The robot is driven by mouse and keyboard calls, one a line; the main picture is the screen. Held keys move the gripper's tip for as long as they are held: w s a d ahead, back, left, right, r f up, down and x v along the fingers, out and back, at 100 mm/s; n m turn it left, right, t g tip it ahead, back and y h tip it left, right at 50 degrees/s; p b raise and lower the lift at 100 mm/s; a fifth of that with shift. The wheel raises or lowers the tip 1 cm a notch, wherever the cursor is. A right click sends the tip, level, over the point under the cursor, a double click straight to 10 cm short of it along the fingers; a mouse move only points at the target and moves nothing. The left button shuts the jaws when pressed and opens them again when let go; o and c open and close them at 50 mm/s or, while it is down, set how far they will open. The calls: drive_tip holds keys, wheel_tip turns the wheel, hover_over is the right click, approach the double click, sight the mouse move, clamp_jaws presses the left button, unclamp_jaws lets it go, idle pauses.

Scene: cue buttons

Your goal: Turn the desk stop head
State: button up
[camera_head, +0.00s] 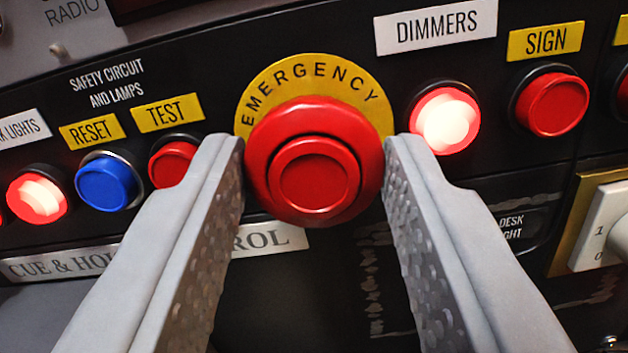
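The desk stop head is a large round red mushroom button (314,178) in the middle of the camera view. A yellow collar (315,75) marked EMERGENCY shows behind its upper half. My gripper (314,160) is open, with one grey finger to the left of the red head and one to the right. The fingertips are close to the head's sides. I cannot tell whether either finger touches it. The face of the head is in full view between the fingers.
A red TEST button (172,163) sits close to the left finger, with a blue RESET button (107,182) beyond it. A lit DIMMERS button (445,120) is close to the right finger. A red SIGN button (555,103) and a white switch (603,228) lie further right.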

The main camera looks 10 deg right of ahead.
drive_tip(key=c, duration=0.4)
